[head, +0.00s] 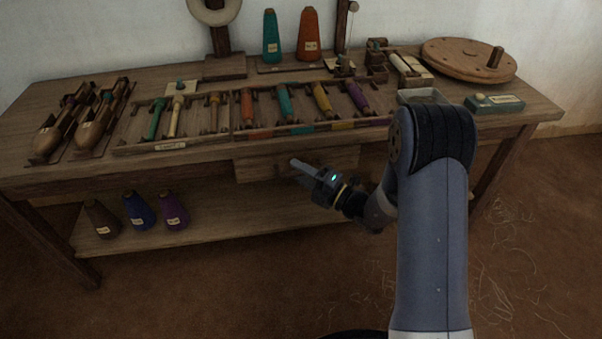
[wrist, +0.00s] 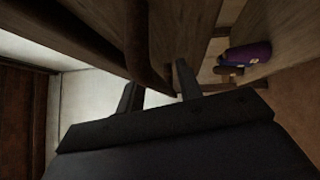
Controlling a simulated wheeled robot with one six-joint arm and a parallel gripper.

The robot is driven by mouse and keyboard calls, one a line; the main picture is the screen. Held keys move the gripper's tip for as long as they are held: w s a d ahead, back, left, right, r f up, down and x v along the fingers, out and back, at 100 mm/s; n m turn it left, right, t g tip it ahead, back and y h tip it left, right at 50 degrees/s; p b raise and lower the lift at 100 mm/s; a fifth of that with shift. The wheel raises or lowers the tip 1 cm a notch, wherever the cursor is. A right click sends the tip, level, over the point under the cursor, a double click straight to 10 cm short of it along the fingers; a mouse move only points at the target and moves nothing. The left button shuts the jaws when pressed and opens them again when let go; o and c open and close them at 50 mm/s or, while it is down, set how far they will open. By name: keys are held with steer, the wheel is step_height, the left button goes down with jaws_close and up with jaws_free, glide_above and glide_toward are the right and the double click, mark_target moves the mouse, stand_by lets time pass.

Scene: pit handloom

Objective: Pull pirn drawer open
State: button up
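The pirn drawer (head: 258,168) is a plain wooden front under the middle of the loom-side table (head: 70,178). Its right part is partly behind my gripper. My gripper (head: 296,165) is at the drawer front. In the wrist view the two dark fingers of my gripper (wrist: 158,92) stand apart with a light gap between them. A dark wooden bar (wrist: 142,50), which looks like the drawer's handle, reaches down to the space between the fingers. I cannot tell whether either finger touches it. I see no clear gap showing the drawer pulled out.
The tabletop holds a rack of coloured pirns (head: 284,104), two shuttles (head: 92,132), a round wooden wheel (head: 468,60) and a green box (head: 494,103). Yarn cones, one purple (head: 174,210), stand on the lower shelf (head: 215,222). Floor in front is open, with loose threads at right.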

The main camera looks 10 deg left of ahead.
jaws_close()
steer(key=shift+s, duration=0.15)
stand_by(0.4)
